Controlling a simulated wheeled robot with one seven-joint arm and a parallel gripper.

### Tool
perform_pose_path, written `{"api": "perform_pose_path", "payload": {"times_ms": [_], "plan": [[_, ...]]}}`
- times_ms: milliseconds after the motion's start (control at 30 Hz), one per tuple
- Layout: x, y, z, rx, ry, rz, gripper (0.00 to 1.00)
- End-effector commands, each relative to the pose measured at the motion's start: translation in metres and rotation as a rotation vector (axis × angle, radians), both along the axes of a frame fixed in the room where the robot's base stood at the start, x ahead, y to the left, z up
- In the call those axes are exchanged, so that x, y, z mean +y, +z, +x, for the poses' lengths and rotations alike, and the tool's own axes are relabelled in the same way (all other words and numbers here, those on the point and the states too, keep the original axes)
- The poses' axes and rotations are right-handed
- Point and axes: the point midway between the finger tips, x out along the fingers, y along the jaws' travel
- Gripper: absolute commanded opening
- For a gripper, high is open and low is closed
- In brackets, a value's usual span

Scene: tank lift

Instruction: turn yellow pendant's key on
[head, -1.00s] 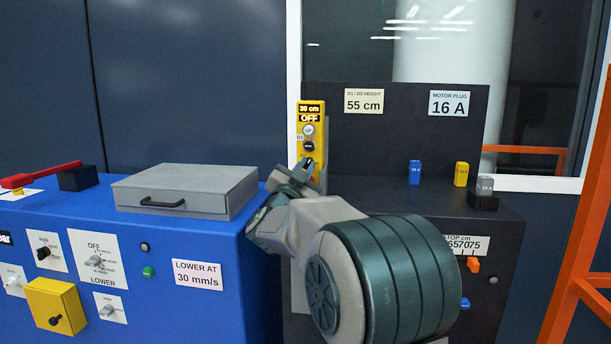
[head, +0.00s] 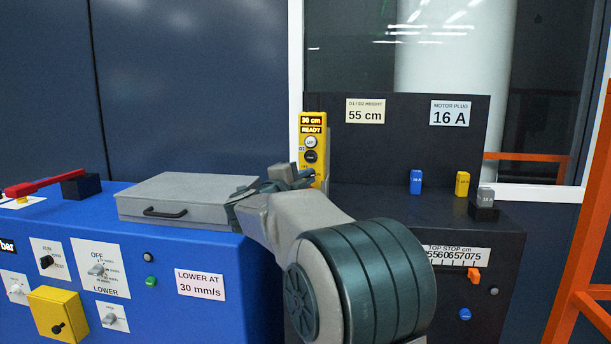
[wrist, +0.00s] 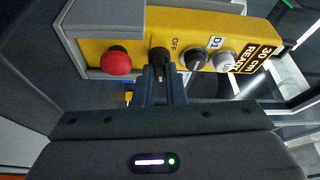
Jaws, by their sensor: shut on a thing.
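The yellow pendant (head: 313,137) stands upright against the dark panel in the head view; its display reads 30 cm and READY. In the wrist view the pendant (wrist: 190,28) lies sideways, with a red mushroom button (wrist: 116,61), a black key (wrist: 159,55) beside the word OFF, and a black and a white button. My gripper (wrist: 164,84) is shut on the key at the pendant's face. In the head view my gripper (head: 300,178) is at the pendant's lower part, and the key is hidden there.
A grey case (head: 180,196) lies on the blue cabinet (head: 222,245) left of my arm. Blue (head: 416,181) and yellow (head: 462,183) plugs and a grey one (head: 486,198) stand on the dark bench at right. An orange frame (head: 590,250) stands far right.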

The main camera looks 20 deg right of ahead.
Motion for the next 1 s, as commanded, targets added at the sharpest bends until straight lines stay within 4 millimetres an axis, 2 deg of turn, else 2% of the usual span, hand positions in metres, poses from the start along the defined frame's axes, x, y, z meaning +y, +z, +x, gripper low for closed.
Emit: {"api": "perform_pose_path", "payload": {"times_ms": [400, 933, 967, 1000], "plan": [[0.0003, 0.0017, 0.0002, -0.098, 0.001, 0.147, 0.0], [0.0002, 0.0013, 0.0001, -0.11, 0.001, 0.163, 0.0], [0.0001, 0.0013, 0.0002, -0.11, 0.001, 0.163, 0.16], [0.0002, 0.0013, 0.0001, -0.11, 0.001, 0.163, 0.27]]}}
